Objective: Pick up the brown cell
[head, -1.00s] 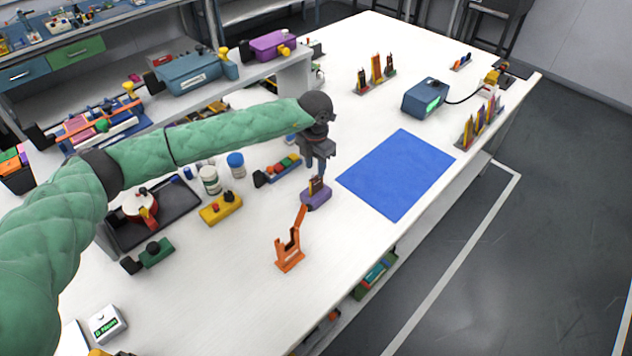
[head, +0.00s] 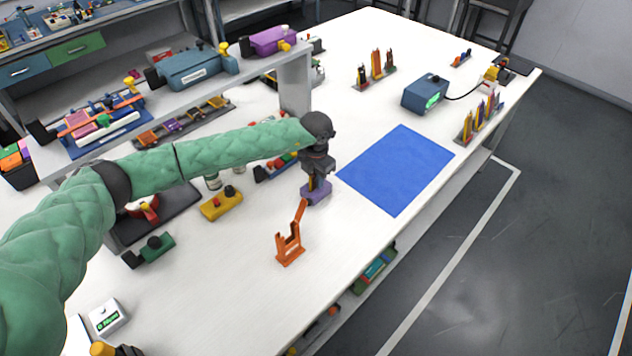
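The brown cell (head: 313,185) is a small dark-brown and yellow piece that stands upright in a purple holder (head: 316,196) near the middle of the white table. My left gripper (head: 317,180) points down right at the cell, its fingers low over the holder. The fingers and the gripper body hide most of the cell. I cannot tell whether the fingers touch it or are closed on it. My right gripper is out of view.
An orange stand (head: 289,247) is just in front of the holder. A blue mat (head: 397,170) lies to the right. A yellow block (head: 221,206) is to the left. Racks of upright cells (head: 379,68) and a blue box (head: 425,95) are farther back.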

